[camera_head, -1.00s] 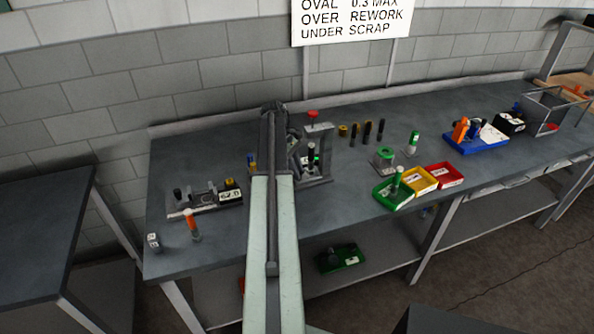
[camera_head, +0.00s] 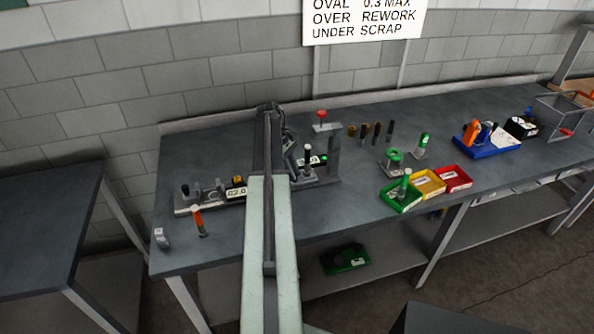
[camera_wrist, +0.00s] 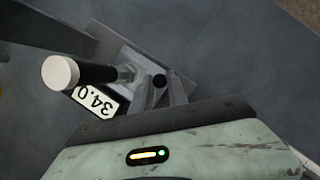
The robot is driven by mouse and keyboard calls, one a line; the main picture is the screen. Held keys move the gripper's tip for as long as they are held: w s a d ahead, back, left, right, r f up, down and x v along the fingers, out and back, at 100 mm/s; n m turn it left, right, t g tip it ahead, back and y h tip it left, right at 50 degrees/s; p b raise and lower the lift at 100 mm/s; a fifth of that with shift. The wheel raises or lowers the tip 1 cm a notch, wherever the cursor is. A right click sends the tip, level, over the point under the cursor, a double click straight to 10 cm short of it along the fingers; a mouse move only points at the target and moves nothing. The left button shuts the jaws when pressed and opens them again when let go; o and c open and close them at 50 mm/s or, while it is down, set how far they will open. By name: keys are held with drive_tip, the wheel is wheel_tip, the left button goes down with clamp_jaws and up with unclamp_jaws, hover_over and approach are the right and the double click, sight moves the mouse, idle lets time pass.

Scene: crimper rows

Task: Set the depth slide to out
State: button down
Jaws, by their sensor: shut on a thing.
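The crimper (camera_head: 318,178) stands on the bench just right of my arm. It has a black lever with a white knob (camera_head: 307,147), a small number display and an upright grey post. In the wrist view the lever's white knob (camera_wrist: 60,72) is in front at left, with a display reading 34.0 (camera_wrist: 95,102) beneath it. My gripper (camera_wrist: 160,85) is at the crimper, its grey fingers closed around a small dark knob (camera_wrist: 160,80). I cannot tell from its markings whether this is the depth slide. The head view hides the fingertips behind my arm.
A second fixture with a 62.0 label (camera_head: 236,193) and an orange-and-white cylinder (camera_head: 200,222) are left of my arm. Green (camera_head: 398,205), yellow (camera_head: 428,190) and red (camera_head: 453,187) trays lie right.

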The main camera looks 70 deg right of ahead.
drive_tip(key=shift+w+a, duration=0.1)
drive_tip(key=shift+w, duration=0.1)
drive_tip(key=c, duration=1.3)
unclamp_jaws()
drive_tip(key=shift+c, duration=0.2)
drive_tip(key=shift+s, duration=0.2)
drive_tip(key=p+v, duration=0.7)
drive_tip(key=shift+w+r, duration=0.2)
drive_tip(key=shift+r, duration=0.15)
